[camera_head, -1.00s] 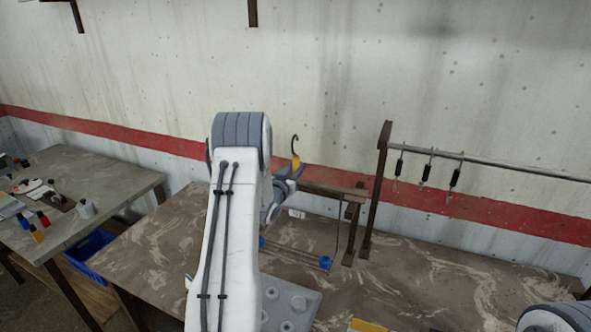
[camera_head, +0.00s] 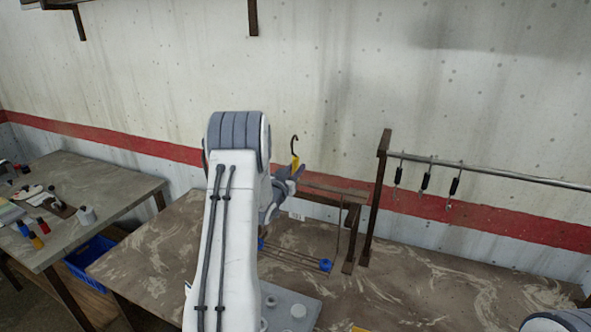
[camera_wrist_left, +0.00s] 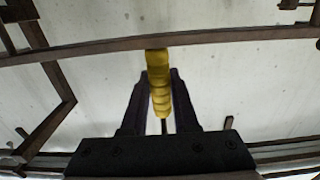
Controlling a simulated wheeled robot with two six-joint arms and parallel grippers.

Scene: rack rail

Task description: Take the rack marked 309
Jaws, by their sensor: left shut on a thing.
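My left gripper (camera_head: 287,174) is shut on a yellow grip (camera_head: 295,162) with a dark hook rising above it. In the left wrist view the yellow grip (camera_wrist_left: 160,85) stands between the two dark fingers (camera_wrist_left: 158,105). My right gripper is not in view.
A metal rail (camera_head: 490,172) on a dark post (camera_head: 376,195) carries several dark-gripped hanging pieces (camera_head: 425,180). A low wooden frame (camera_head: 340,192) stands beside the post. A grey block with round studs (camera_head: 290,308) is at the front. The brown table (camera_head: 420,285) is mostly clear at right.

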